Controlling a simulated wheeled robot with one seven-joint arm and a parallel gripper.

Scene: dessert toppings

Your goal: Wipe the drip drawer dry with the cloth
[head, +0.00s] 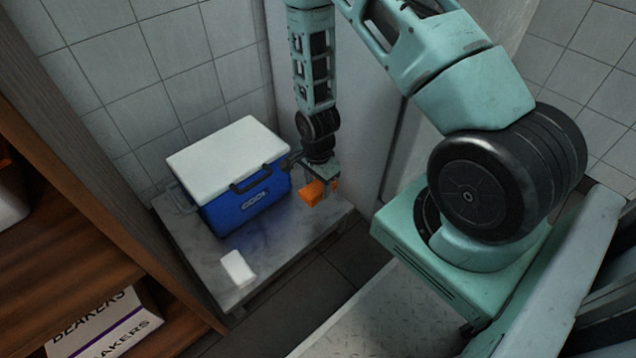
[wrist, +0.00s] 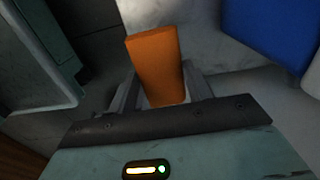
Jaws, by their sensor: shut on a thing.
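My gripper (head: 320,178) hangs over the right part of the grey stone-topped surface, just right of the blue cooler. It is shut on an orange block-like piece (wrist: 155,65), which stands out between the fingers in the wrist view. The orange piece (head: 312,193) also shows under the gripper in the head view. I cannot tell from its shape whether it is the cloth. A small white rounded slab (head: 238,268) lies flat near the front left of the surface, away from the gripper; what it is I cannot tell. I cannot make out a drip drawer in either view.
The blue cooler (head: 250,205) with a white lid and dark handle fills the back of the stone-topped surface (head: 285,240). A wooden shelf unit (head: 70,160) stands at the left, with a box marked BEAKERS (head: 105,325). The front middle of the surface is clear.

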